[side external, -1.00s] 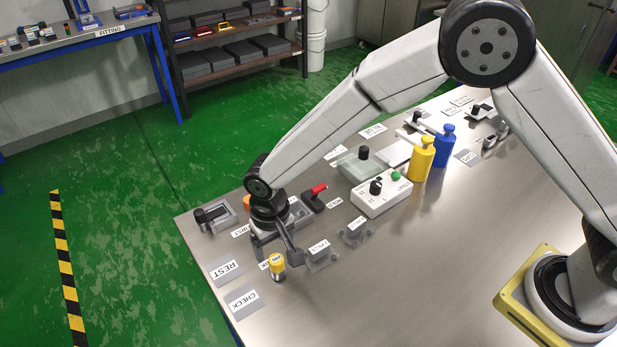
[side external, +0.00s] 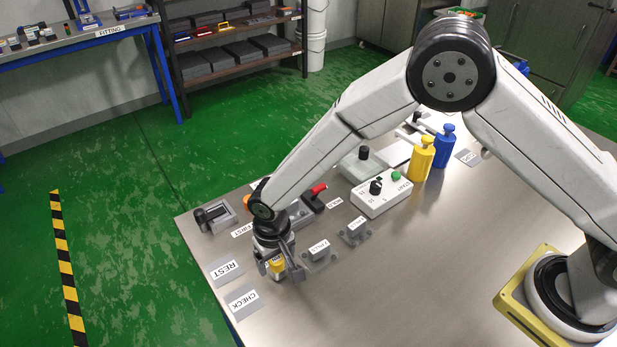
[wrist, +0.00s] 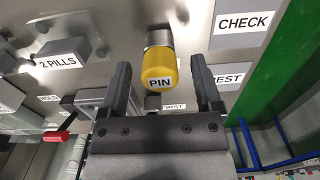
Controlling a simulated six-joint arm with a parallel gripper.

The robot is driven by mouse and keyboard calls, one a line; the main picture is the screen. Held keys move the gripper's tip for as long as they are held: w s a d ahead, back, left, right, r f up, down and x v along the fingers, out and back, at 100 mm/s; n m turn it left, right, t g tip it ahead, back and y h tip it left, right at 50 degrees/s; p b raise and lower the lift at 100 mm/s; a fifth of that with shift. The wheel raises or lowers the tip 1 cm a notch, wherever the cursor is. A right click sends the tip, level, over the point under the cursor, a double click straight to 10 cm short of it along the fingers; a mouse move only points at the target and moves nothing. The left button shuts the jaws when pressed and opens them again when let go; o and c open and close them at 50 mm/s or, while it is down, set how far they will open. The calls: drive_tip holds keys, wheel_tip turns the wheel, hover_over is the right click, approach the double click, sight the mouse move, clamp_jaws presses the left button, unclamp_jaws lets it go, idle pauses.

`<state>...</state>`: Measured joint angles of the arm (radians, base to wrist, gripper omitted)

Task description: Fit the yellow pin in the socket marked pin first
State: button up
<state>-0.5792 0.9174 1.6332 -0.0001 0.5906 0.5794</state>
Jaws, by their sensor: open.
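The yellow pin (wrist: 158,72), with a grey lower part and "PIN" on its cap, stands on the table in the wrist view. In the side external view the yellow pin (side external: 277,266) shows between the fingers of my gripper (side external: 281,273). In the wrist view my gripper (wrist: 160,88) is open, one finger on each side of the pin, with gaps between fingers and cap. The label "FIRST" (side external: 243,230) lies behind the gripper; it also shows partly in the wrist view (wrist: 174,106). The socket itself is hidden or cannot be made out.
The "REST" plate (side external: 225,271) and "CHECK" plate (side external: 242,302) lie left of my gripper. The "2 PILLS" block (side external: 319,249) stands close on its right. A white control box (side external: 381,193), yellow bottle (side external: 422,159) and blue bottle (side external: 443,147) stand farther right. The front table is clear.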

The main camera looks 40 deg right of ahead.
sight(276, 259)
idle(0.7)
clamp_jaws()
drive_tip(key=shift+r, duration=0.2)
drive_tip(key=shift+r, duration=0.35)
drive_tip(key=shift+r, duration=0.35)
drive_tip(key=shift+r, duration=0.35)
drive_tip(key=shift+r, duration=0.35)
drive_tip(key=shift+r, duration=0.35)
